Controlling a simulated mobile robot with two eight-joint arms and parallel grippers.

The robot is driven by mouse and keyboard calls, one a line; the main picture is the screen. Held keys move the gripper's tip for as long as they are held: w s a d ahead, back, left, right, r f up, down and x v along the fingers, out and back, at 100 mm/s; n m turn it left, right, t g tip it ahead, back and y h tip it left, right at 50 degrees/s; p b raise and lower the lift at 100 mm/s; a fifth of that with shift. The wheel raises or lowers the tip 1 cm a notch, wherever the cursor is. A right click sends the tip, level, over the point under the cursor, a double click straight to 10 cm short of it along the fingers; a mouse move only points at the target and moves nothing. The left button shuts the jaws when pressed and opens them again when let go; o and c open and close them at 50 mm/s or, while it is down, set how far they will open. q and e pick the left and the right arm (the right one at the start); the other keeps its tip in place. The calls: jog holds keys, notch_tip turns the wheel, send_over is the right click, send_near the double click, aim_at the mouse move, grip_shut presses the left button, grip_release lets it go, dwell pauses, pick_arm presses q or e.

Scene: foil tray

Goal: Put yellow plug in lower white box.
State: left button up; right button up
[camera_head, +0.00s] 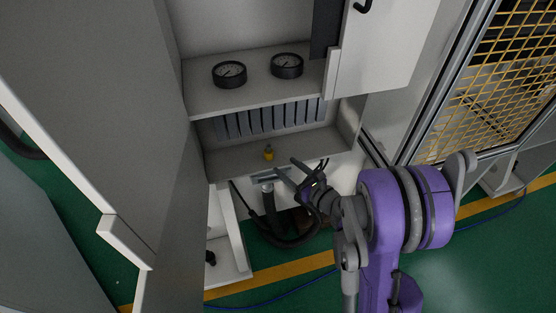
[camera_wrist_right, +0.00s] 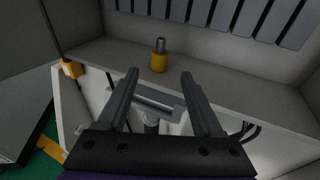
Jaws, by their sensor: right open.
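The yellow plug (camera_head: 268,153) stands upright on the lower shelf of the open cabinet, with a grey tip on top. It also shows in the right wrist view (camera_wrist_right: 159,58), beyond and between the fingers. My right gripper (camera_head: 284,166) is open and empty, in front of the shelf and short of the plug. Its two fingers show apart in the right wrist view (camera_wrist_right: 162,78). A white compartment (camera_head: 228,262) opens low in the cabinet, below the shelf; I cannot tell if it is the lower white box. My left gripper is not in view.
Two round gauges (camera_head: 229,74) sit on the upper shelf (camera_head: 205,100). A row of grey slats (camera_head: 270,118) lines the back behind the plug. A black hose (camera_head: 285,241) hangs below the shelf. An open door (camera_head: 385,50) and a yellow mesh fence (camera_head: 495,85) stand at right.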

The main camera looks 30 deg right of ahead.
jog(key=s+a+n+g+y, duration=0.2)
jog(key=s+a+n+g, duration=0.6)
jog(key=a+n, duration=0.8)
jog(key=s+d+n+g+h, duration=0.2)
jog(key=s+n+g+h, duration=0.1)
jog(key=s+n, duration=1)
jog(key=n+h, duration=0.1)
jog(key=n, duration=0.4)
jog(key=shift+s+d+f+h, duration=0.2)
jog(key=shift+s+d+h, duration=0.1)
jog(key=shift+s+d, duration=0.1)
jog(key=shift+s, duration=0.1)
